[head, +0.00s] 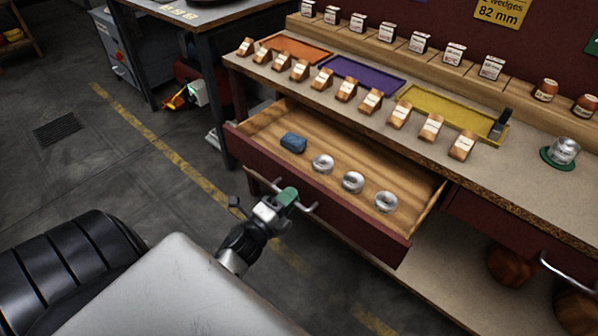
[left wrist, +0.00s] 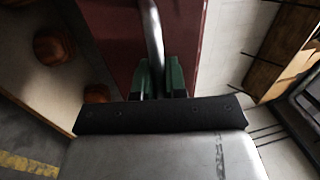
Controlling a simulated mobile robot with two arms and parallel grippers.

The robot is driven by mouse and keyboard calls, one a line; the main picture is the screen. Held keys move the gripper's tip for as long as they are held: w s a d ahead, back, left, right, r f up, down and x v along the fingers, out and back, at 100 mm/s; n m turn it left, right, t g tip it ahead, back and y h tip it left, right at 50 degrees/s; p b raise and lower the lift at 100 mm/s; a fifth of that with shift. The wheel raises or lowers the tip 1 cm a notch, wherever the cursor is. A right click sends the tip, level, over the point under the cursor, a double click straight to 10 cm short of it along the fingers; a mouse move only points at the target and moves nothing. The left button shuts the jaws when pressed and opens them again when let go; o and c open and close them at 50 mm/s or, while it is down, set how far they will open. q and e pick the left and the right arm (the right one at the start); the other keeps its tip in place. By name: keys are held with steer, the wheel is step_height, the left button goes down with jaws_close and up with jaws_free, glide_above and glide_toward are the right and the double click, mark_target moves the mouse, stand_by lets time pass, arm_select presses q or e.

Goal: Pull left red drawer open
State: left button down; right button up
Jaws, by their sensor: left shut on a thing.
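The left red drawer (head: 340,213) stands pulled out from under the workbench, and its wooden inside shows. It holds a blue item (head: 293,143) at its left and several silvery round pieces (head: 353,182) to the right of that. My left gripper (head: 288,197) is at the drawer's metal bar handle (head: 308,208), with its green fingers closed around the bar. In the left wrist view the green fingers (left wrist: 160,80) sit on either side of the handle bar (left wrist: 152,35), in front of the red drawer front (left wrist: 112,30). My right gripper is not in view.
The workbench top (head: 540,185) carries orange, purple and yellow trays (head: 362,77) and several wooden wedges. A second red drawer (head: 500,222) at the right is closed. A grey cabinet (head: 115,50) stands at the back left.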

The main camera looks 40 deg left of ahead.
arm_select(q)
steer(key=shift+v, duration=0.95)
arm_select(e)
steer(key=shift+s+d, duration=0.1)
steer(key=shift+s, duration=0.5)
arm_select(q)
steer(key=shift+r, duration=0.15)
steer(key=c, duration=1.2)
jaws_free()
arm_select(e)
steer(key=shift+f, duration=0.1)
arm_select(q)
steer(key=v, duration=1)
steer(key=shift+s+b, duration=0.35)
steer(key=shift+s, duration=0.1)
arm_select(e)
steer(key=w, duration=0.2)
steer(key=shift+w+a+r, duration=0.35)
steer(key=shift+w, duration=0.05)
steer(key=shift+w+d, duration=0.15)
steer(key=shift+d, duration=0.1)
